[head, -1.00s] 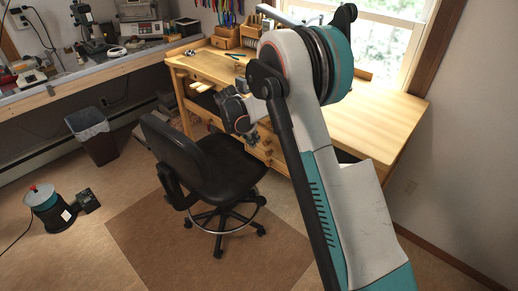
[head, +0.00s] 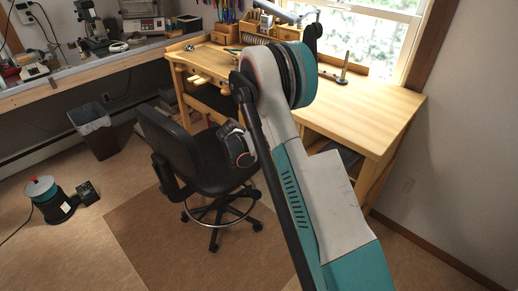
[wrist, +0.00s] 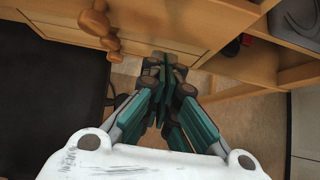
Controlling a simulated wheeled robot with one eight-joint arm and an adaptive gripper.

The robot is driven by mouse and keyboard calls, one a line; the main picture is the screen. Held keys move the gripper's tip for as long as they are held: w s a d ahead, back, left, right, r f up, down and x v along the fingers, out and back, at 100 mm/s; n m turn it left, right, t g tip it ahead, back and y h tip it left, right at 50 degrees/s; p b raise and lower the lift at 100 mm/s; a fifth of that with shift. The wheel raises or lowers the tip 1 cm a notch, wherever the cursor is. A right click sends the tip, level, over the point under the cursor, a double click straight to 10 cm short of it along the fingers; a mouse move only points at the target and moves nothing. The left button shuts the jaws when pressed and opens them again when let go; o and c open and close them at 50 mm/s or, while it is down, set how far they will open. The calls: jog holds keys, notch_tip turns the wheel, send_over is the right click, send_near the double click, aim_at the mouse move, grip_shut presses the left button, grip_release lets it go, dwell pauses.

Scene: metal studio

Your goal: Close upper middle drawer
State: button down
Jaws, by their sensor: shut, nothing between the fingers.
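The wooden workbench (head: 365,115) stands behind my arm in the head view, and its drawers are mostly hidden there. In the wrist view, a light wooden drawer front (wrist: 150,42) runs across the top, with round wooden knobs (wrist: 96,22) at upper left. I cannot tell which of these is the upper middle drawer or how far it is open. My gripper (wrist: 165,68) has teal fingers drawn together and empty, below and right of the knobs. I cannot tell whether the fingertips touch the wood. In the head view my wrist shows beside the chair; the fingers are hidden.
A black office chair (head: 195,150) stands close in front of the bench; its dark surface (wrist: 50,85) fills the left of the wrist view. An open wooden shelf (wrist: 240,65) is at right there. A bin (head: 95,130) stands at left.

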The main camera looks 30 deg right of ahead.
jog(key=d, duration=0.1)
jog(key=w+d+b, duration=0.1)
jog(key=d, duration=0.2)
jog(key=shift+w+d+f, duration=0.1)
jog(key=shift+w+f, duration=0.1)
jog(key=shift+w, duration=0.05)
jog(key=d, duration=0.1)
jog(key=w+d, duration=0.1)
jog(key=shift+d, duration=0.3)
